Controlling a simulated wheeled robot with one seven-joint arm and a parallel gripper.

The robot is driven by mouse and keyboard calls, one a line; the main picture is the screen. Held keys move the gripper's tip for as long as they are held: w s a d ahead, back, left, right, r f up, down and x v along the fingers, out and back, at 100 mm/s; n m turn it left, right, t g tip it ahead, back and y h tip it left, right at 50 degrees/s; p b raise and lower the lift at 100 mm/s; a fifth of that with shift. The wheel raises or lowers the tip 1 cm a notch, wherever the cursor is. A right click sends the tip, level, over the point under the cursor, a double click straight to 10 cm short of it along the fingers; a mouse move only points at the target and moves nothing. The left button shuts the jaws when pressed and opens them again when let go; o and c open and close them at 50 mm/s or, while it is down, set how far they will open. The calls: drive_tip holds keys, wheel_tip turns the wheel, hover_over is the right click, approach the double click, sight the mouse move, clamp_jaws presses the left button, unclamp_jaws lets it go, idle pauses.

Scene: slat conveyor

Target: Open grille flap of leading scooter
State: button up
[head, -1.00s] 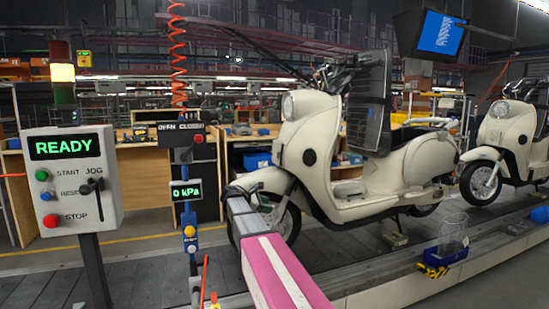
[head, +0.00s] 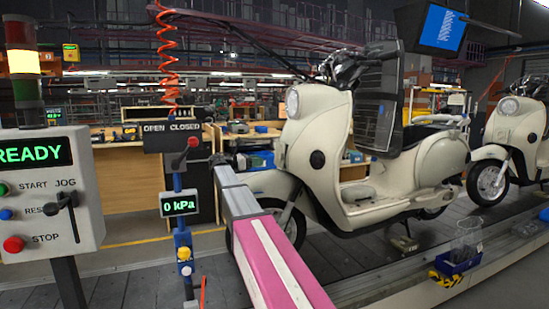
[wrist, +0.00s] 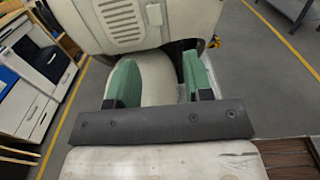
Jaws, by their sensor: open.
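The leading scooter (head: 340,170) is cream and stands upright on the slat conveyor, its front wheel to the left. In the wrist view a louvred grille flap (wrist: 122,20) is on its cream body, at the top of the picture. It looks flush with the panel around it. A small pale tab (wrist: 153,14) sits just right of the louvres. My gripper (wrist: 158,78) is open with green pads spread apart, short of the grille and not touching it. A cream rounded part shows between the pads. In the head view my arm reaches toward the scooter's front; the fingertips are hard to make out.
A control post (head: 40,190) reading READY stands at left. A post with a red knob and 0 kPa display (head: 180,203) is close to my arm. A dark slatted panel (head: 378,100) stands by the handlebar. A second scooter (head: 510,140) is behind. A blue bin (head: 458,260) sits at the conveyor edge.

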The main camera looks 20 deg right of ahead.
sight(280, 158)
drive_tip(key=d, duration=0.7)
drive_tip(key=w+d, duration=0.1)
drive_tip(key=d, duration=0.2)
drive_tip(key=shift+d+r, duration=0.1)
drive_tip(key=shift+d, duration=0.3)
drive_tip(key=shift+c, duration=0.3)
clamp_jaws()
